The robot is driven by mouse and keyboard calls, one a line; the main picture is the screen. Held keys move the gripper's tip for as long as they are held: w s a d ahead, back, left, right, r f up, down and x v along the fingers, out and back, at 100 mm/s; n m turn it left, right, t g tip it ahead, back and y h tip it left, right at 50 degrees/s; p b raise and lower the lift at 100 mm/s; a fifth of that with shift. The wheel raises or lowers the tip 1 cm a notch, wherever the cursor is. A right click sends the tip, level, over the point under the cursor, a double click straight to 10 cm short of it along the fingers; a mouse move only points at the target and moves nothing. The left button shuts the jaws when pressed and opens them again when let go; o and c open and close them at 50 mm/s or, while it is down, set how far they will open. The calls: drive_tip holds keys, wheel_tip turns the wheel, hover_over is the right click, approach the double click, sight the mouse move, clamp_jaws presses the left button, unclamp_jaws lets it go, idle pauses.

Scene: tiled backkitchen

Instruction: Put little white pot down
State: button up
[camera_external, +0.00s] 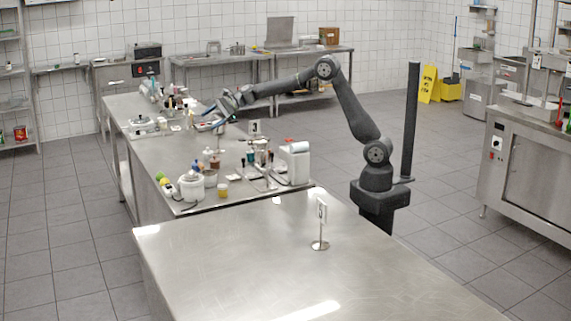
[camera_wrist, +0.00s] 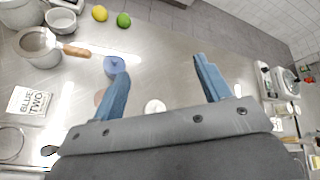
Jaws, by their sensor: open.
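A small white round thing, which looks like the little white pot (camera_wrist: 154,106), shows in the wrist view on the steel counter, close to the palm edge and between the lines of the fingers. No finger touches it there. My gripper (camera_wrist: 160,75) is open, its two blue fingers wide apart with nothing held between them. In the external view my gripper (camera_external: 212,117) reaches over the far half of the long counter (camera_external: 185,150), low near its top. The pot is too small to pick out in that view.
A blue cup (camera_wrist: 114,66) stands beside the left finger. A wooden-handled pan (camera_wrist: 38,43), lemon (camera_wrist: 100,13), lime (camera_wrist: 124,20) and sign card (camera_wrist: 30,101) lie to the left. Scales (camera_wrist: 285,80) stand at right. Bare steel lies beyond the fingers.

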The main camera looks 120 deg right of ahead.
drive_tip(key=s+d+f+m+h, duration=0.1)
drive_tip(key=s+d+m+h, duration=0.4)
drive_tip(key=m, duration=0.6)
drive_tip(key=y, duration=0.1)
approach(208, 154)
drive_tip(key=d+f, duration=0.1)
drive_tip(key=w+d+f, duration=0.1)
drive_tip(key=d, duration=0.1)
drive_tip(key=shift+w+d+f, duration=0.1)
drive_tip(key=shift+d+f, duration=0.1)
drive_tip(key=shift+f, duration=0.05)
drive_tip(key=x, duration=0.7)
drive_tip(key=shift+w, duration=0.15)
drive_tip(key=shift+r, duration=0.1)
drive_tip(key=c, duration=1.5)
wheel_tip(208, 154, up, 10)
drive_tip(key=shift+d+r, duration=0.1)
